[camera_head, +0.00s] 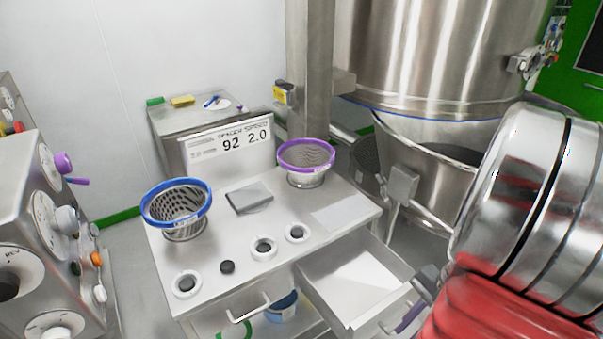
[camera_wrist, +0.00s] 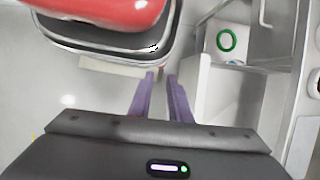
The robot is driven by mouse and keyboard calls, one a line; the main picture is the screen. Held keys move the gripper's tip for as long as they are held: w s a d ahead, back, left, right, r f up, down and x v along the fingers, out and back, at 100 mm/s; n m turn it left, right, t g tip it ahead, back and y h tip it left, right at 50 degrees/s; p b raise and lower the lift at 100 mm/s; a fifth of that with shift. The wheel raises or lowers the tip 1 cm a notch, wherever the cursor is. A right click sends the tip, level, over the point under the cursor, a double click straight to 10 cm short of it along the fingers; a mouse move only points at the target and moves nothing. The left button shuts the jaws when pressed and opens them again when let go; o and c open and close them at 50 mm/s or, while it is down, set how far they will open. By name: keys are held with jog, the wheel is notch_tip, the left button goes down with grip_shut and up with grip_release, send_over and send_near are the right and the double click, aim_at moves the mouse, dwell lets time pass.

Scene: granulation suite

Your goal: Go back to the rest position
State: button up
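My gripper (camera_wrist: 161,76) shows in the wrist view as two purple fingers with a narrow gap between them and nothing in the gap. In the head view my gripper (camera_head: 411,314) is partly seen at the lower right, beside the right side of the open drawer (camera_head: 398,264). In the wrist view the pale drawer wall (camera_wrist: 200,95) lies just to the right of the fingers. I cannot tell whether they touch it.
A steel bench (camera_head: 214,262) carries a blue-rimmed sieve (camera_head: 178,205), a purple-rimmed sieve (camera_head: 306,158) and a grey block (camera_head: 249,198). A large steel vessel (camera_head: 430,50) stands behind at right. A control panel (camera_head: 45,230) is at left. A green ring (camera_wrist: 227,40) lies in an open compartment.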

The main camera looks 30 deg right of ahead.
jog(key=w+a+r+n+t+h, duration=0.1)
jog(key=w+a+r+n+h, duration=0.4)
jog(key=w+a+r+n, duration=0.55)
jog(key=w+a+r+n+t, duration=0.1)
jog(key=a+r+n+t, duration=0.2)
jog(key=a+r+n, duration=0.3)
jog(key=a+r, duration=0.3)
jog(key=a, duration=0.3)
jog(key=shift+w+a+r+n+t+y, duration=0.2)
jog(key=shift+w+r+n+t+y, duration=0.1)
jog(key=shift+w+n+t+y, duration=0.1)
